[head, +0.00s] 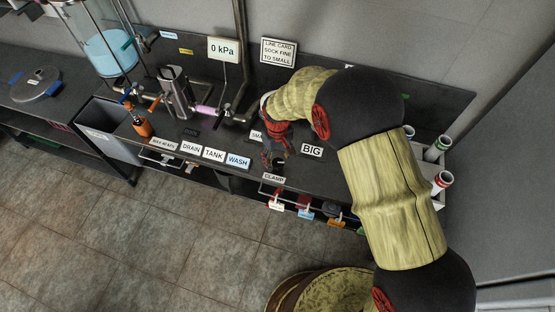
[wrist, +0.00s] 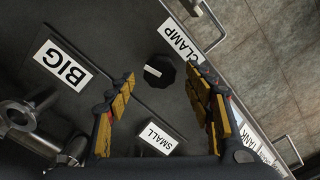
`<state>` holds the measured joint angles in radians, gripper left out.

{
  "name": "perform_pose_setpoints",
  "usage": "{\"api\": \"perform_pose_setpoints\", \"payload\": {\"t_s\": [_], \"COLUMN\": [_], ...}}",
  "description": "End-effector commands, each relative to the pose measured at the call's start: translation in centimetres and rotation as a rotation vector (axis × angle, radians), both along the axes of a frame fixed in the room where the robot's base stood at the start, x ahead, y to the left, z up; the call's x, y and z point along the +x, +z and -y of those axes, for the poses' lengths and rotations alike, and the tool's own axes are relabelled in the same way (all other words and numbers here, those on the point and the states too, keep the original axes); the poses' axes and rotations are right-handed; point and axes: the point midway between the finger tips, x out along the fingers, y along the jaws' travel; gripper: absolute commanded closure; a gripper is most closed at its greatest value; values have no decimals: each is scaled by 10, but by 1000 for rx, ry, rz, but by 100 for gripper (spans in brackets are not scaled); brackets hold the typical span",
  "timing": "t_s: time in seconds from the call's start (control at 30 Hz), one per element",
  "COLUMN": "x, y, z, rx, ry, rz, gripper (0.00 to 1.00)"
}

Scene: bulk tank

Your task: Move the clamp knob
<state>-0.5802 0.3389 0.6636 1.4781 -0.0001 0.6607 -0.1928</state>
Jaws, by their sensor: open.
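The clamp knob (wrist: 159,72) is a black faceted knob with a white pointer mark, on the dark bench top beside the CLAMP label (wrist: 182,45). In the wrist view it lies ahead of my gripper (wrist: 162,85), roughly between the fingertips, nearer the right one. The fingers, with yellow pads, stand wide apart and hold nothing; I cannot tell how high they are above the knob. In the head view my gripper (head: 276,160) points down over the bench just behind the CLAMP label (head: 273,177), and the knob is mostly hidden there.
A BIG label (wrist: 63,65) and a SMALL label (wrist: 156,138) lie near the knob. Metal pipework (wrist: 35,125) stands at the lower left of the wrist view. A rail handle (wrist: 208,25) runs along the bench edge.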

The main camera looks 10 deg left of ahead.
Motion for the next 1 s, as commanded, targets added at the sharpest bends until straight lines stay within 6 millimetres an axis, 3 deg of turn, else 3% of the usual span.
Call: {"api": "perform_pose_setpoints", "payload": {"t_s": [0.3,0.5,1.0], "x": [1,1,0], "y": [66,94,104], "z": [-1,0,0], "rx": [1,1,0], "ry": [0,0,0], "rz": [3,1,0], "gripper": [48,48,48]}}
